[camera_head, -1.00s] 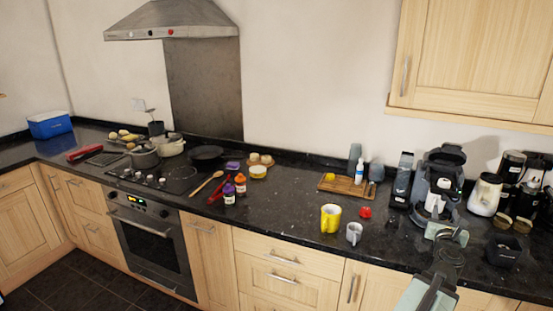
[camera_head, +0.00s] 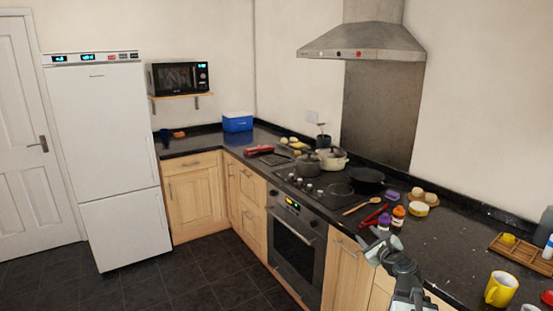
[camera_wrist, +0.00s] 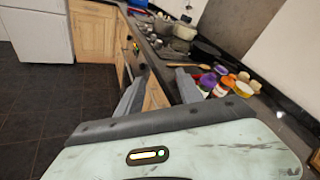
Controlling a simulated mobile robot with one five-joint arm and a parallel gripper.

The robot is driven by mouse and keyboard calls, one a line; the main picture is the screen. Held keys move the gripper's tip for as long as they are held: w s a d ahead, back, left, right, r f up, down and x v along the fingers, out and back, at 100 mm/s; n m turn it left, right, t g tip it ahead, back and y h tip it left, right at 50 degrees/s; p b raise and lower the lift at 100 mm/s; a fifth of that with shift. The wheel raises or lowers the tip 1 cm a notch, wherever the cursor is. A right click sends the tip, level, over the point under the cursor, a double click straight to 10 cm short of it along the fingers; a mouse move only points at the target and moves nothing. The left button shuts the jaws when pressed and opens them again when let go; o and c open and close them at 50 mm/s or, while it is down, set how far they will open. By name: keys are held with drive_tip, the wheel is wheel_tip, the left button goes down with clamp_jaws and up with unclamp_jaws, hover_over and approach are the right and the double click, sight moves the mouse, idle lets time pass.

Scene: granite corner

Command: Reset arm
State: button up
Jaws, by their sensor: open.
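My gripper (camera_head: 380,247) is in the lower right of the head view, in front of the counter's front edge. In the wrist view its two fingers (camera_wrist: 158,88) stand apart, with nothing between them but the cabinet front and counter edge behind. It appears empty. My arm runs down from it to the bottom edge of the head view.
The dark counter (camera_head: 450,245) holds a purple-labelled bottle (camera_head: 384,222), an orange-labelled bottle (camera_head: 398,216), red tongs (camera_head: 374,215), a wooden spoon (camera_head: 361,205), a pan (camera_head: 366,176) and a yellow mug (camera_head: 501,289). The floor (camera_head: 190,275) before the oven (camera_head: 293,248) is clear.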

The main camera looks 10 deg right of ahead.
drive_tip(key=a+f+n+g+y, duration=0.2)
drive_tip(key=a+f+n, duration=0.25)
drive_tip(key=a, duration=0.65)
drive_tip(key=s+a+f+n+g+y, duration=0.1)
drive_tip(key=a+f+n+g+y, duration=0.15)
drive_tip(key=a+n, duration=0.6)
drive_tip(key=a+f+n+g+y, duration=0.2)
drive_tip(key=a+f+n+g, duration=0.15)
drive_tip(key=a, duration=0.95)
drive_tip(key=s+a+f+n+g+h, duration=0.2)
drive_tip(key=s+f+n+g+h, duration=0.15)
drive_tip(key=s+f+n, duration=0.4)
drive_tip(key=s+d+f+n+g+h, duration=0.1)
drive_tip(key=s+d+n+g+h, duration=0.1)
drive_tip(key=s+d+n+g, duration=0.2)
drive_tip(key=s+d+n, duration=0.2)
drive_tip(key=s, duration=0.2)
drive_tip(key=shift+d, duration=0.25)
drive_tip(key=shift+w, duration=0.1)
